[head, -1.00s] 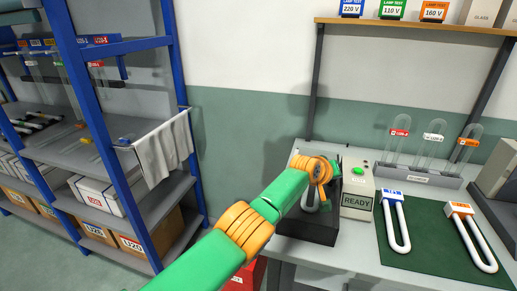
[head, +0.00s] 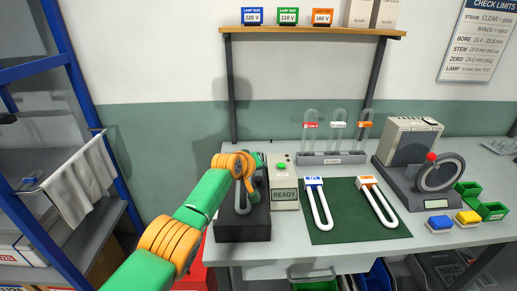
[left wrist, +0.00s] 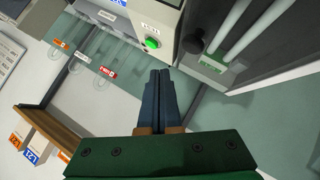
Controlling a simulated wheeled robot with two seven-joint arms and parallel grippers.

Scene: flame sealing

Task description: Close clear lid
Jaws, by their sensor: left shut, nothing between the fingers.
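A black box (head: 243,228) stands at the left end of the bench, with a pale U-shaped tube (head: 242,205) in it. My left gripper is shut and empty, and its fingertips (left wrist: 159,74) show in the left wrist view. In the head view, my left wrist hides the back of the box. The left wrist view shows pale tubes (left wrist: 238,22) inside a dark frame and a black knob (left wrist: 194,45) to the right of my fingertips, apart from them. I cannot make out the clear lid's outline or angle. My right gripper is not in view.
A grey unit (head: 284,184) with a green button and READY sign stands right of the box. A green mat (head: 345,222) holds two U-tubes. A rack (head: 333,159) of clear tubes stands behind. A shelf (head: 310,33) hangs above; a blue rack is at left.

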